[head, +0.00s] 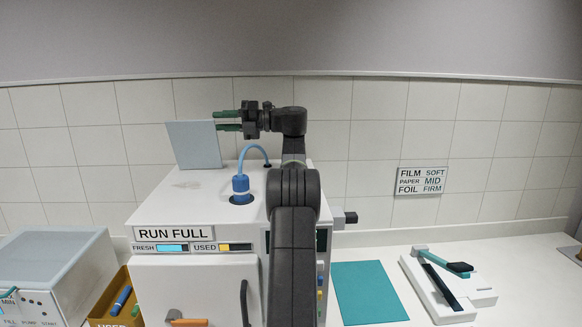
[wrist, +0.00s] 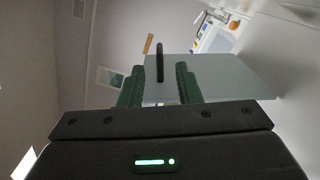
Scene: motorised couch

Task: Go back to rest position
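My gripper (head: 218,120) is raised above the machine's top, pointing left in the head view. Its two green fingers are apart with a clear gap, and they hold nothing. In the wrist view the gripper (wrist: 160,85) also shows open. A grey panel (head: 194,145) stands tilted upright on the machine, just left of the fingertips. In the wrist view the panel (wrist: 225,78) lies beyond the fingers. A dark bar (wrist: 160,62) shows between the fingertips there, touching neither; its distance is unclear.
The white machine (head: 195,290) labelled RUN FULL stands below my arm, with a blue hose (head: 241,185) on top. A grey-lidded box (head: 55,265) and a yellow bin (head: 105,310) are left. A teal mat (head: 368,292) and a white device with a lever (head: 440,290) are right.

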